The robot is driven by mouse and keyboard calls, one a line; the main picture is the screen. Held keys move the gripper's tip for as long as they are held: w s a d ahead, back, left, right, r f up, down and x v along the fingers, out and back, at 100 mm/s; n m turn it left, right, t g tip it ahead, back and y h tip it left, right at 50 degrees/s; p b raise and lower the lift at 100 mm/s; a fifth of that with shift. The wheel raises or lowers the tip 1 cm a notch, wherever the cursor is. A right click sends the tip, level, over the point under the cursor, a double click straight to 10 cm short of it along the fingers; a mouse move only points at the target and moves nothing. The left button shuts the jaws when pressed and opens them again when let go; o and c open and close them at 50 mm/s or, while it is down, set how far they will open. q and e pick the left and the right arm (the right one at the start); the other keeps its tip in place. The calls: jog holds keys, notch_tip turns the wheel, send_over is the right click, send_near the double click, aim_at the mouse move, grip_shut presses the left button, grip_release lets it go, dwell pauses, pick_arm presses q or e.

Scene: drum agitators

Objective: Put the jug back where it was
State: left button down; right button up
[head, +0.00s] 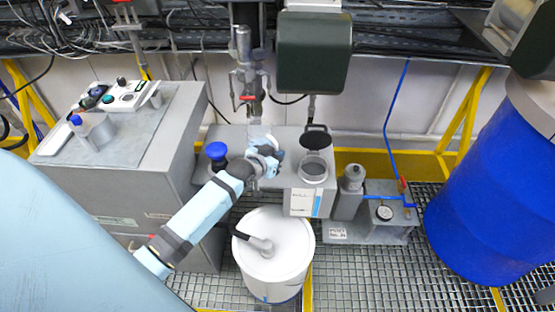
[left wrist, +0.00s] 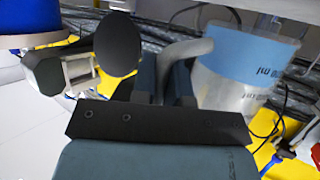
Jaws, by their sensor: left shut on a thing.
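My left gripper (head: 268,160) reaches over the grey bench beside the vertical metal pipe. The left wrist view shows the fingers (left wrist: 165,80) closed around the grey handle of the jug (left wrist: 225,85). The jug is translucent, with a blue band and "ml" markings, and looks tilted in that view. In the head view only a pale, see-through part of the jug (head: 258,138) shows by the gripper. The gripper and pipe make its outline hard to tell there. I cannot tell whether its base touches anything. My right gripper is not in view.
A grey bench (head: 238,140) holds a blue-capped bottle (head: 217,155) and an open round vessel (head: 314,168) with a raised dark lid. A white drum (head: 275,275) stands in front.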

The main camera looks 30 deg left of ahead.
pick_arm(q)
jog(key=shift+w+r, duration=0.1)
jog(key=shift+w, duration=0.25)
jog(key=shift+w+f, duration=0.1)
jog(key=shift+f, duration=0.3)
notch_tip(320, 180, down, 3)
jog(key=shift+r+p, duration=0.2)
jog(key=shift+p, duration=0.1)
jog(key=shift+f, duration=0.1)
jog(key=shift+f, duration=0.2)
jog(key=c, duration=1.1)
grip_release()
jog(key=shift+c, duration=0.2)
jog(key=shift+r, duration=0.1)
